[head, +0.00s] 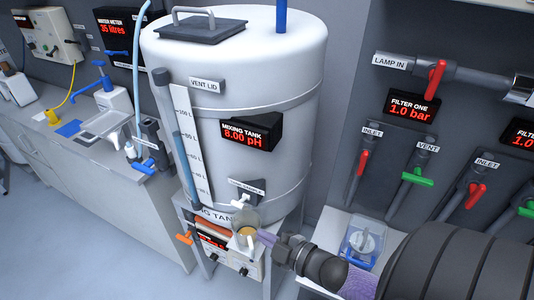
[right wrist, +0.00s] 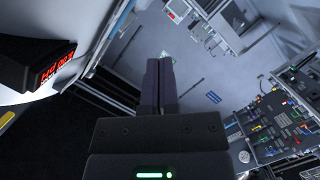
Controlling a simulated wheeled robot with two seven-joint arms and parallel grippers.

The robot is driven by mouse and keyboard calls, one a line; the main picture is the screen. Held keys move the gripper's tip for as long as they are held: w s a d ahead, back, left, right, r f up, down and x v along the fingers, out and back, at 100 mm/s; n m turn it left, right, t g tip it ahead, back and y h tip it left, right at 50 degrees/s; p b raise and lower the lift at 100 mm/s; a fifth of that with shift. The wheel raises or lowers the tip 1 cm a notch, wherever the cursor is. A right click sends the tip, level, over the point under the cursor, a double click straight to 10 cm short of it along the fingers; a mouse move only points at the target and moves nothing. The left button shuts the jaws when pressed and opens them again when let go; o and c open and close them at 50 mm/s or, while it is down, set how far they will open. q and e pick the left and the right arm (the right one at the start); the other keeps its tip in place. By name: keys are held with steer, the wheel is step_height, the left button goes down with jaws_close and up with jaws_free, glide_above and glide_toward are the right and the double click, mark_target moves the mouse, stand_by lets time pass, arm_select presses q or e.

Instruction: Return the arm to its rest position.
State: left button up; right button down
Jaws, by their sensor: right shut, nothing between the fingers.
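My right arm comes in from the lower right of the head view. Its gripper (head: 264,237) is in front of the stand under the white mixing tank (head: 270,110), close to a small cup-like part below the sample tap (head: 246,196). I cannot tell whether it touches that part. In the right wrist view the two dark fingers (right wrist: 159,75) lie together, shut, with nothing between them. My left gripper is in neither view.
A counter (head: 90,165) with instruments stands at the left. A panel with red and green valve handles (head: 417,178) is at the right. A clear-lidded container (head: 362,240) sits on a shelf beside my right arm. Open floor shows at the lower left.

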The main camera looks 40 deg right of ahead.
steer(key=shift+s+d, duration=0.1)
steer(key=shift+d, duration=0.05)
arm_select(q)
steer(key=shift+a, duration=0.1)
arm_select(e)
steer(key=s+f+m+g+h+b, duration=0.1)
steer(key=s+f+m+g+b, duration=0.15)
steer(key=f, duration=0.65)
steer(key=s+f+m+g+h+b, duration=0.2)
steer(key=f+b, duration=0.2)
steer(key=f, duration=0.5)
arm_select(q)
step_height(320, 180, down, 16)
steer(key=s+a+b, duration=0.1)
steer(key=b, duration=0.9)
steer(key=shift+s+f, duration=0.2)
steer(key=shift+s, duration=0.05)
arm_select(e)
steer(key=s+a+f+m+g, duration=0.2)
steer(key=s+f+g, duration=0.3)
steer(key=s+f, duration=0.6)
steer(key=s+a+f+m+g, duration=0.3)
steer(key=s+a+f+g, duration=0.2)
steer(key=s+f, duration=0.7)
step_height(320, 180, down, 2)
steer(key=shift+g+h, duration=0.3)
steer(key=shift+g, duration=0.05)
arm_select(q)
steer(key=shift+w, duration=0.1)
